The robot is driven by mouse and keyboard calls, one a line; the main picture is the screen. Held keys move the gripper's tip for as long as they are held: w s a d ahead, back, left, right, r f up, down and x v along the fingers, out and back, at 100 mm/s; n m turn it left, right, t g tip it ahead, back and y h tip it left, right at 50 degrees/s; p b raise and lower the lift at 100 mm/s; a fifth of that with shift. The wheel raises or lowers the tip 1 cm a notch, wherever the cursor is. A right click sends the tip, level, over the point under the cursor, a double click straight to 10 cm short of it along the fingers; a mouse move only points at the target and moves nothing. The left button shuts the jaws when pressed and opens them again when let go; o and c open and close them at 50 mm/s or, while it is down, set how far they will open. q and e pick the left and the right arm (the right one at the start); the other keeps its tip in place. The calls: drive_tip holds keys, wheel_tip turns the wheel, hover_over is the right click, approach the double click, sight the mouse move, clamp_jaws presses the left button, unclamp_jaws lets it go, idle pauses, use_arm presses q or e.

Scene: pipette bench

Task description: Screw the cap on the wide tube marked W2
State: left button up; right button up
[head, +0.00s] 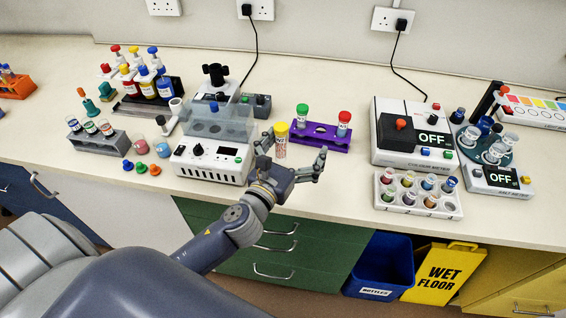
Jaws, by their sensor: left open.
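My left gripper (293,154) is open in front of the purple rack, fingers spread and pointing away from me. A tube with a yellow cap (281,129) shows upright near its left finger; I cannot tell whether they touch. The purple rack (322,138) holds a green-capped tube (302,114) and a red-capped tube (344,121). A grey rack (98,141) at the left holds several tubes with banded labels. Loose blue (128,165), green (141,168) and orange (155,170) caps lie in front of it. The W2 mark is too small to read. My right gripper is out of view.
A white device (212,165) with a clear cover stands left of my gripper. A white tray of vials (418,199), the colour meter (412,140) and the melt meter (496,182) stand at the right. The bench between gripper and vial tray is clear.

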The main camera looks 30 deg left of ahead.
use_arm(q)
drive_tip(key=s, duration=0.9)
drive_tip(key=shift+s+a, duration=0.15)
drive_tip(key=shift+s, duration=0.15)
clamp_jaws()
drive_tip(key=s+d+b, duration=0.1)
drive_tip(key=s, duration=0.4)
drive_tip(key=shift+s+d+r+y, duration=0.3)
drive_tip(key=shift+s+d+r, duration=0.05)
drive_tip(key=shift+s+r, duration=0.05)
